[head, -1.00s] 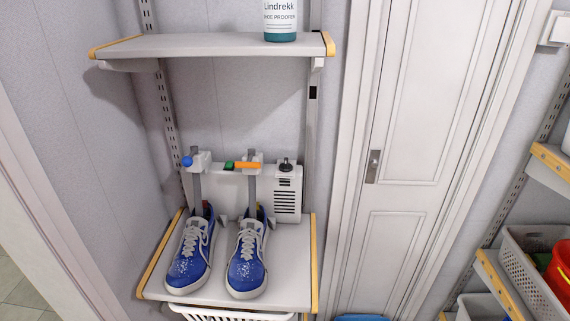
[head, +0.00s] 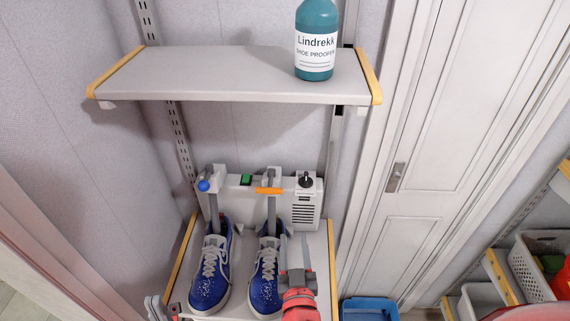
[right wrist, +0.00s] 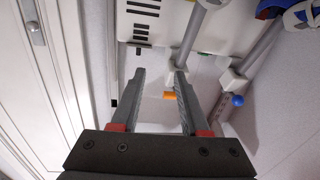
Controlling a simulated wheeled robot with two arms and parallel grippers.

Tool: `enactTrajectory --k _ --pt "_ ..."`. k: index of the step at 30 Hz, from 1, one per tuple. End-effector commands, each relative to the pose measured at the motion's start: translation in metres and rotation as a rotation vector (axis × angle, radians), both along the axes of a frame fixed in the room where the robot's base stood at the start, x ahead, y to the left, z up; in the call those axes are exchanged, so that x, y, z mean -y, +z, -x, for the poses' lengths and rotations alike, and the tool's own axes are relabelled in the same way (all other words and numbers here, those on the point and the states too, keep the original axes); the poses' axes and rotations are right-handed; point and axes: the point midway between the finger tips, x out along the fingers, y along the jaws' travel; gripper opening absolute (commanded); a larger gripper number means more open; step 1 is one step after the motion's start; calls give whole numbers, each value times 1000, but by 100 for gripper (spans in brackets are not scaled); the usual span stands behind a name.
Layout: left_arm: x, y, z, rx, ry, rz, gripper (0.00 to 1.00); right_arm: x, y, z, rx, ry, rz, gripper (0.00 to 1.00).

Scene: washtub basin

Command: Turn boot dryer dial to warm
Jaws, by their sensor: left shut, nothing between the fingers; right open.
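The white boot dryer (head: 235,190) stands at the back of the lower shelf. Its black dial (head: 306,181) sits on top of the vented box at its right end, above the slots. My right gripper (head: 296,240) is open and empty, in front of and below the vented box, beside the right shoe. In the right wrist view its open fingers (right wrist: 160,75) point toward the dryer, with the slots above them; I cannot make out the dial clearly there. My left gripper (head: 158,304) is shut and empty at the lower left.
The upper shelf (head: 235,75) with a teal shoe proofer bottle (head: 315,45) overhangs the dryer. The left shoe (head: 210,275) and right shoe (head: 265,280) fill the lower shelf's front. An orange piece (head: 268,191) and blue ball (head: 204,185) stick out. A blue bin (head: 368,308) is at lower right.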

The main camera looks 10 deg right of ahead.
Motion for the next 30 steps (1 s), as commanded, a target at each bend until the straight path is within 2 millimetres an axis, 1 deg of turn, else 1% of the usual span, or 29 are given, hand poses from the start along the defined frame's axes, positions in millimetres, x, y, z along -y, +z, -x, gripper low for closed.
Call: enactTrajectory --k 1,3,4,8,11,15,20,21,24,26,28,30 --pt "0 6 0 0 0 0 0 10 11 5 3 -44 -22 45" --pt "0 8 0 -1 0 0 0 24 18 10 9 -99 -48 45" --pt "0 8 0 -1 0 0 0 28 20 11 12 -113 -56 45" --pt "0 5 0 -1 0 0 0 36 21 10 16 -143 -72 45" --pt "0 0 0 -1 0 0 0 38 19 2 16 -144 -73 45" --pt "0 -11 0 -1 0 0 0 45 18 -16 18 -147 -71 45" --pt "0 -32 0 0 0 0 0 53 17 -45 21 -145 -68 45" --pt "0 -40 0 0 0 0 0 54 16 -53 24 -142 -71 45" --pt "0 -55 0 0 0 0 0 60 16 -71 24 -142 -67 45" --pt "0 -42 0 -1 0 0 0 63 25 -86 18 -141 -66 45" --pt "0 -37 0 0 0 0 0 69 24 -102 15 -142 -66 45" --pt "0 -29 0 0 0 0 0 71 27 -114 15 -140 -66 45"
